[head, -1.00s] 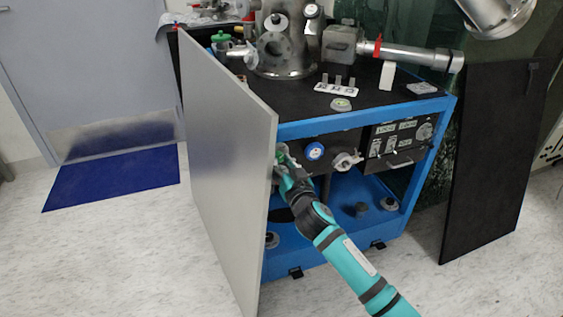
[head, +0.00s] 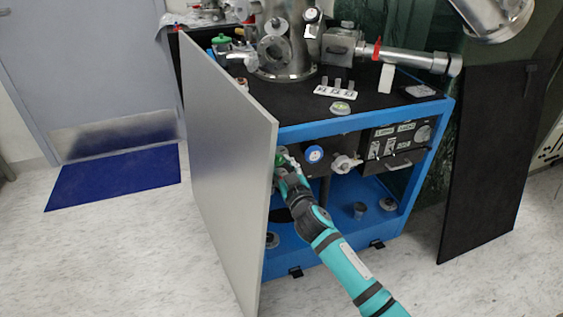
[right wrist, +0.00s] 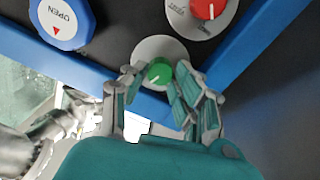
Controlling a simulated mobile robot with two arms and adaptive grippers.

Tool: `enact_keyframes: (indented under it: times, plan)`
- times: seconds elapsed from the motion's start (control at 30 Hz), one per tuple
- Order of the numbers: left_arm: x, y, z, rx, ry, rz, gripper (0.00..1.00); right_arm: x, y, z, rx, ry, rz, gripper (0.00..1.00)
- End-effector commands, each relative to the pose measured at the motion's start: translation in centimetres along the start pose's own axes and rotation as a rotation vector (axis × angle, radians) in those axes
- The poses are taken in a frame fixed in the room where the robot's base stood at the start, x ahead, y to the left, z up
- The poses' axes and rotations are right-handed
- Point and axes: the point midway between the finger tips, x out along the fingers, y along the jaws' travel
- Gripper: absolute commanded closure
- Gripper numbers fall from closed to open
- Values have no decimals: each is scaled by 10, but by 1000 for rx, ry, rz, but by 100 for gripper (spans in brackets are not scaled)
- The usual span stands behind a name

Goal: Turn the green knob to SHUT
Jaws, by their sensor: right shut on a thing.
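The green knob (right wrist: 158,71) sits on a round pale plate (right wrist: 158,48) on the dark panel in the right wrist view. In the head view the right gripper (head: 283,165) is at the panel beside the open grey door (head: 225,165), and only a little of the green knob (head: 280,158) shows. My left gripper is not in view.
The blue cabinet frame (right wrist: 255,45) runs close by. The tall grey door stands just left of my right gripper. The floor in front is clear.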

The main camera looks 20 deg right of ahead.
Motion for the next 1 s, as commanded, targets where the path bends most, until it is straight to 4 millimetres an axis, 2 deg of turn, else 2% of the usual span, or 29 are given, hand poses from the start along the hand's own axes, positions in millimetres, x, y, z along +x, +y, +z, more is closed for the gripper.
enact_keyframes:
  times: [0.23,0.3,0.6,1.0]
  plan:
    - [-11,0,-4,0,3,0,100,0,0,-2,-234,-1,1,100]
    - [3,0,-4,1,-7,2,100,0,0,-1,-302,0,0,100]
    - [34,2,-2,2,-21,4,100,0,-1,-1,-588,0,0,100]
    - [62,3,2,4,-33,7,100,0,-2,0,-929,1,0,100]
